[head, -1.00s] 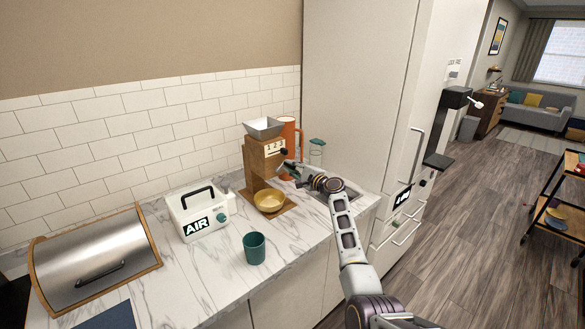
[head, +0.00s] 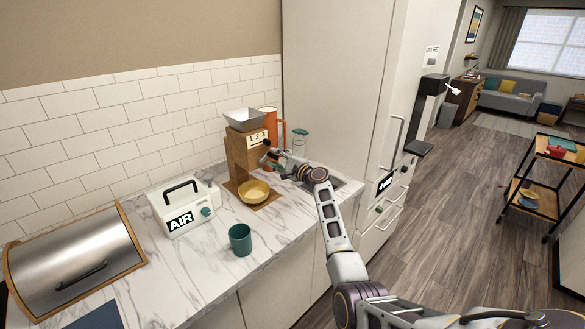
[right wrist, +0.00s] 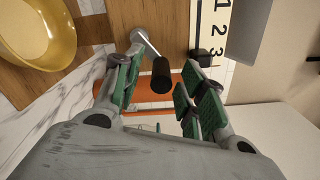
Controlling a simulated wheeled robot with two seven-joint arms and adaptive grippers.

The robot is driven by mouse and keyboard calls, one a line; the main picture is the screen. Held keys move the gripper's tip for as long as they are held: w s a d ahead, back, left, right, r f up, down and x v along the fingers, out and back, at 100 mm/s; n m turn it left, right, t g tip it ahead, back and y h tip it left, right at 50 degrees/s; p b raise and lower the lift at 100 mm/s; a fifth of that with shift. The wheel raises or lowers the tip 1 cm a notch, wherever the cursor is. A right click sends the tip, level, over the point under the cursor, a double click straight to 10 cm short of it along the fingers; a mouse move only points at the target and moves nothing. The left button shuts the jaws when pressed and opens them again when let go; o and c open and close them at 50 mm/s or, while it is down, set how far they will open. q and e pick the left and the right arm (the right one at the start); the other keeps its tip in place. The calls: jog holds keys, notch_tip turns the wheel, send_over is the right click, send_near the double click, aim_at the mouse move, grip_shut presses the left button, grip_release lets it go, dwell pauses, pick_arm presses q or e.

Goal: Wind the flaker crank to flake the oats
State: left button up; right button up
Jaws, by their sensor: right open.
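The wooden flaker (head: 236,158) stands on the counter with a metal hopper (head: 245,119) on top and a 1-2-3 panel on its front. A yellow bowl (head: 253,191) sits on its base; it also shows in the right wrist view (right wrist: 38,30). The crank has a metal arm (right wrist: 147,43) and a black handle (right wrist: 162,76). My right gripper (head: 270,158) is at the flaker's front right. In the right wrist view the gripper (right wrist: 163,88) is open, its green-padded fingers on either side of the black handle, with gaps visible. My left gripper is out of view.
A white AIR box (head: 180,212), a teal cup (head: 240,240) and a steel bread box (head: 80,265) stand on the marble counter, left and in front. An orange jug (head: 270,118) and a glass jar (head: 300,145) stand behind my gripper. A tall cabinet (head: 340,85) rises at the right.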

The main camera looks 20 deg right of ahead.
jog(key=v, duration=1.1)
jog(key=shift+s, duration=0.25)
jog(key=shift+d, duration=0.1)
dwell(0.5)
